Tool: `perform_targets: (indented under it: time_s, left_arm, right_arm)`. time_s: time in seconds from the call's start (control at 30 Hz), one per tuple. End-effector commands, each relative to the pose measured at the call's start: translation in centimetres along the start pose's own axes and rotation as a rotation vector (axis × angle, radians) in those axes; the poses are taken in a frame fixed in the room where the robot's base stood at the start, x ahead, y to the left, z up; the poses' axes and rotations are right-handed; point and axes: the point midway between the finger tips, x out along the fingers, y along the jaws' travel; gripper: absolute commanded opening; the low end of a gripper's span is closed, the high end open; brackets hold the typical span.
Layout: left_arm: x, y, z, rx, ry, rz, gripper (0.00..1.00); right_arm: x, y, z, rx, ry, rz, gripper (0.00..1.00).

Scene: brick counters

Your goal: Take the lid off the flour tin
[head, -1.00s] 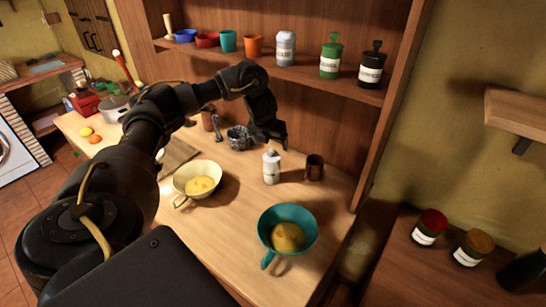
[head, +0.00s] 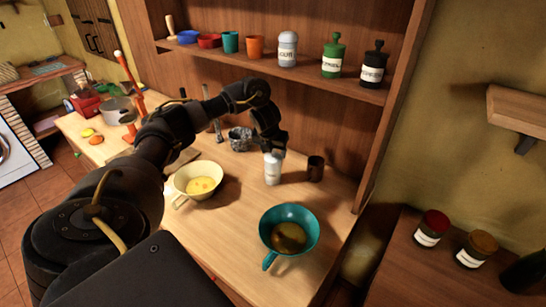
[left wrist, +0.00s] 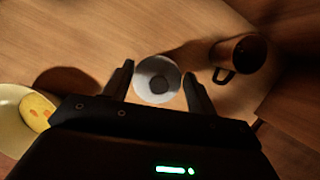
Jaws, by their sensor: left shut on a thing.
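The white tin (head: 272,169) stands upright on the wooden counter, and its small label is too blurred to read. My left gripper (head: 271,148) reaches down over its top from above. In the left wrist view the round white lid (left wrist: 158,90) with a dark centre sits between the two fingers of my left gripper (left wrist: 159,74), which are shut on it. The lid appears to be still on the tin; I see no gap. The tin's body is mostly hidden beneath the lid in the wrist view. My right gripper is not in view.
A brown mug (head: 315,169) stands close to the right of the tin. A teal bowl (head: 274,222) is in front and a cream bowl (head: 181,183) is to the left. A grey patterned cup (head: 239,140) is behind. A shelf (head: 300,74) with several tins and cups runs above.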

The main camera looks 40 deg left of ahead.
Motion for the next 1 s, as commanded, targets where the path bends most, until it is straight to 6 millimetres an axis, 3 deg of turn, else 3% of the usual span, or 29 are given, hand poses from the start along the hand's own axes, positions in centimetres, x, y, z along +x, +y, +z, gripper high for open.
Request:
perform_targets:
  time_s: [0.47,0.63,1.0]
  left_arm:
    - [-0.9,0.0,0.4,0.001,-0.002,0.0,0.35]
    - [-3.3,0.1,1.5,0.0,-0.005,0.0,0.35]
    - [-10.8,4.8,-0.1,-0.002,-0.003,0.002,0.35]
  right_arm:
    - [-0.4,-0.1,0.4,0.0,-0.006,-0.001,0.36]
    - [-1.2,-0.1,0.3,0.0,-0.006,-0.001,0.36]
    - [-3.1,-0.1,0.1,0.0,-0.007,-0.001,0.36]
